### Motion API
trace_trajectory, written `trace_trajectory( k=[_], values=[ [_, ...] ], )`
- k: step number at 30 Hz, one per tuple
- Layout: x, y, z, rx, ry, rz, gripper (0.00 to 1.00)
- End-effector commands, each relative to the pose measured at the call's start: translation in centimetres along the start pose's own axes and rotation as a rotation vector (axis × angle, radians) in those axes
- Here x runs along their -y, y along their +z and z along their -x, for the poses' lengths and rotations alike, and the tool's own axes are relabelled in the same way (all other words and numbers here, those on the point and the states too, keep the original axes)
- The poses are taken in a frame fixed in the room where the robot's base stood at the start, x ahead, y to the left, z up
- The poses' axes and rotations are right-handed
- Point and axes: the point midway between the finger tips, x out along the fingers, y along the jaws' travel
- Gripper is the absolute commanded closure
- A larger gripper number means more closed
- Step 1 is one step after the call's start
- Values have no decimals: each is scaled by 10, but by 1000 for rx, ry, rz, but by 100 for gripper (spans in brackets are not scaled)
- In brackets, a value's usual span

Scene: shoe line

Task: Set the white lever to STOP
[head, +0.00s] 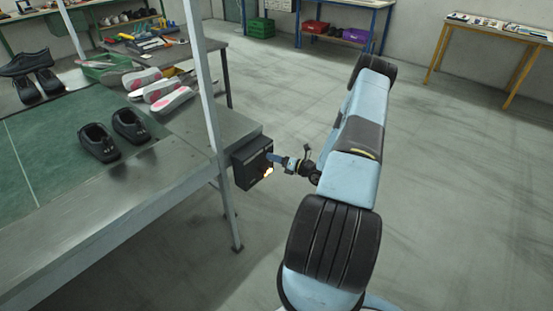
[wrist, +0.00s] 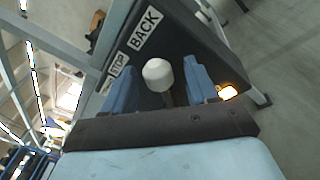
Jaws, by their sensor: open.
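The white lever's round knob (wrist: 158,74) shows in the wrist view on a dark control box (wrist: 185,35). Labels BACK (wrist: 145,28) and STOP (wrist: 118,64) are on the box beside it, and a third label is mostly hidden by a finger. I cannot tell for sure which label the lever stands at. My gripper (wrist: 160,78) is open, with one blue finger on either side of the knob. I cannot tell whether either finger touches it. In the head view, my gripper (head: 275,158) is at the face of the control box (head: 247,168), and the lever is hidden.
An orange light (head: 268,171) glows on the box, close to my gripper. The box is at the end of the conveyor table (head: 140,190), beside a metal post (head: 205,90). Black shoes (head: 98,142) lie on the green belt.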

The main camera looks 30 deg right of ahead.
Motion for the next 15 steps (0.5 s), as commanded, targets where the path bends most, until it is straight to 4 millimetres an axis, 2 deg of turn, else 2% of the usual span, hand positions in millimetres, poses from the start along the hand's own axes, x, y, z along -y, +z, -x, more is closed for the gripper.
trace_trajectory(
  k=[2,15],
  values=[
    [0,0,0,0,0,0,44],
    [0,0,0,0,-1,0,86]
  ],
)
